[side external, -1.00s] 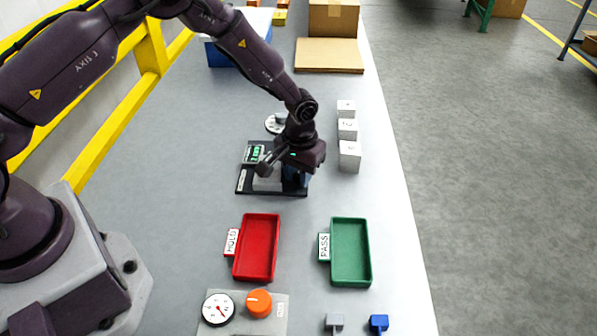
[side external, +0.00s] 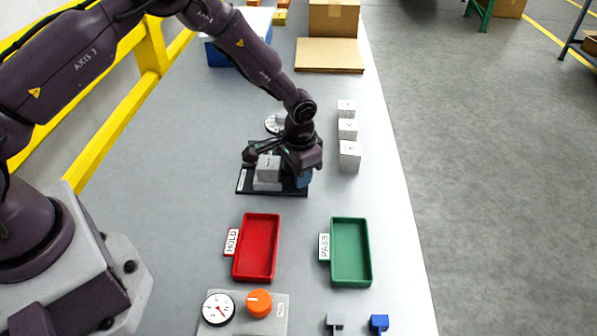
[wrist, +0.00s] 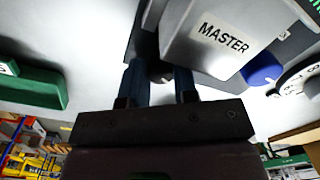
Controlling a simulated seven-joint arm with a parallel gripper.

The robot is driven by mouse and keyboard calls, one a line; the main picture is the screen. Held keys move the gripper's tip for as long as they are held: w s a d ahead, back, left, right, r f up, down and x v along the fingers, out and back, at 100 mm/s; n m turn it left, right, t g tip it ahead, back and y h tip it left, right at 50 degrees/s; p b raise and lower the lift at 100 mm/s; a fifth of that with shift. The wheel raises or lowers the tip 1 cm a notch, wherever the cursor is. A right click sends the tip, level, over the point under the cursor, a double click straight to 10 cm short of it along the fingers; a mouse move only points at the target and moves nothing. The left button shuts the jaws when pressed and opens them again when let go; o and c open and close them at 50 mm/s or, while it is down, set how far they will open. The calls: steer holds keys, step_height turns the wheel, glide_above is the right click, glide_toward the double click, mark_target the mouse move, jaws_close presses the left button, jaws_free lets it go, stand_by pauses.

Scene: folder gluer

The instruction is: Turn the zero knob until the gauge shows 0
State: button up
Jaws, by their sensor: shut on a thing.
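My gripper (side external: 300,178) is low at the right side of a black-based fixture (side external: 243,182), with its fingers pointing down. In the wrist view its two blue fingers (wrist: 160,82) are shut on a small dark knob, mostly hidden between them; I take it as the zero knob. A grey block labelled MASTER (wrist: 222,38) sits on the fixture beside the fingers, and shows in the side view (side external: 267,170). The fixture's readout is hidden behind my wrist, so its value cannot be read. A round dial gauge (side external: 217,308) with a red needle stands at the front.
An orange knob (side external: 259,302) is beside the front gauge. A red HOLD tray (side external: 276,250) and a green PASS tray (side external: 366,252) lie in front of the fixture. Several pale blocks (side external: 349,157) stand to the right. A white dial (side external: 273,124) is behind my wrist.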

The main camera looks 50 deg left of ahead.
steer(key=shift+m, duration=1)
steer(key=o, duration=0.6)
steer(key=shift+o, duration=0.2)
